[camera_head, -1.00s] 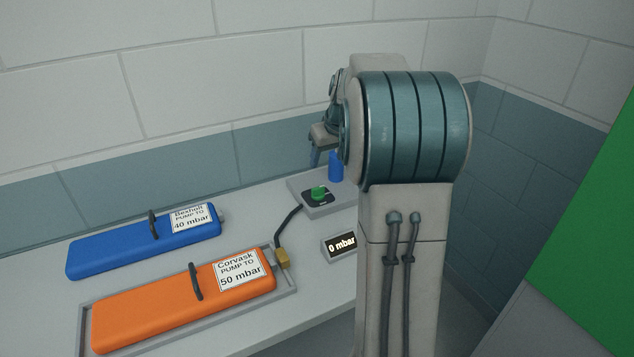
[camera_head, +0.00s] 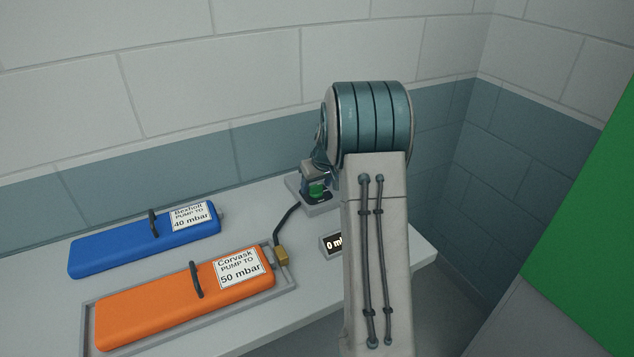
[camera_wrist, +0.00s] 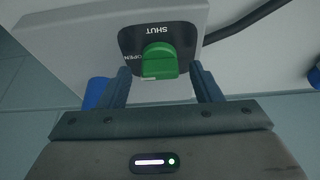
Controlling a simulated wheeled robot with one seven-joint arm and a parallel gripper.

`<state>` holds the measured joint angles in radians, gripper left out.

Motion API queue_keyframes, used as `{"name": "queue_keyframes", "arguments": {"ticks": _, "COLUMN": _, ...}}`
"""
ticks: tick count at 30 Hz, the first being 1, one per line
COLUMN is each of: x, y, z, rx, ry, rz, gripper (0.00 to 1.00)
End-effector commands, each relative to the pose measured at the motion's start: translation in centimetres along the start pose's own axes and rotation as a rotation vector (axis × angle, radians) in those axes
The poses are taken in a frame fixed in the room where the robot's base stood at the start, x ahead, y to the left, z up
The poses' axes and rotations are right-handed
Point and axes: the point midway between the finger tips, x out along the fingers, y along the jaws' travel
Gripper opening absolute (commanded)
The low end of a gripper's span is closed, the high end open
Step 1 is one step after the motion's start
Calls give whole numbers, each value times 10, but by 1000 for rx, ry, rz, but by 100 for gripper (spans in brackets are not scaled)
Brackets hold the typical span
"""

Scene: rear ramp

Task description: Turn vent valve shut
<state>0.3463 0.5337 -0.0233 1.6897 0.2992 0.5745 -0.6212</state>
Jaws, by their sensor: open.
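The vent valve is a green knob (camera_wrist: 159,62) on a black plate (camera_wrist: 183,38) marked SHUT and OPEN. In the wrist view its white pointer mark lies on the near left part of the knob, closer to the OPEN label than to SHUT. My gripper (camera_wrist: 162,75) is open, with one finger on each side of the knob; I cannot tell whether they touch it. In the head view the green knob (camera_head: 317,188) shows below my gripper, partly covered by it.
A blue cylinder (camera_wrist: 95,92) stands close to my left finger. A black hose (camera_head: 287,222) runs to a brass fitting (camera_head: 282,255). An orange mat bag (camera_head: 170,312) reads 50 mbar and a blue one (camera_head: 130,245) 40 mbar. The gauge (camera_head: 332,243) is partly hidden by my arm.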

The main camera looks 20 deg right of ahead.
Motion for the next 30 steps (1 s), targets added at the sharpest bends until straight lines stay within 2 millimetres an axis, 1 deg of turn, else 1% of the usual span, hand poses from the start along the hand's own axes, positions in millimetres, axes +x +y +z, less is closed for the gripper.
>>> {"name": "queue_keyframes", "arguments": {"ticks": 5, "x": 0, "y": 0, "z": 0, "rx": -1, "ry": 1, "rz": 0, "gripper": 58}}
{"name": "queue_keyframes", "arguments": {"ticks": 6, "x": 0, "y": 0, "z": 0, "rx": -1, "ry": 1, "rz": 0, "gripper": 55}}
{"name": "queue_keyframes", "arguments": {"ticks": 8, "x": 0, "y": 0, "z": 0, "rx": -1, "ry": 1, "rz": 0, "gripper": 39}}
{"name": "queue_keyframes", "arguments": {"ticks": 9, "x": 0, "y": 0, "z": 0, "rx": -1, "ry": 1, "rz": 0, "gripper": 28}}
{"name": "queue_keyframes", "arguments": {"ticks": 10, "x": 0, "y": 0, "z": 0, "rx": -1, "ry": 1, "rz": 0, "gripper": 19}}
{"name": "queue_keyframes", "arguments": {"ticks": 11, "x": 0, "y": 0, "z": 0, "rx": -1, "ry": 1, "rz": 0, "gripper": 13}}
{"name": "queue_keyframes", "arguments": {"ticks": 22, "x": 0, "y": -1, "z": -1, "rx": 35, "ry": 1, "rz": 17, "gripper": 14}}
{"name": "queue_keyframes", "arguments": {"ticks": 26, "x": 0, "y": -2, "z": -1, "rx": 93, "ry": 2, "rz": 41, "gripper": 14}}
{"name": "queue_keyframes", "arguments": {"ticks": 30, "x": -1, "y": -3, "z": -1, "rx": 187, "ry": 1, "rz": 81, "gripper": 14}}
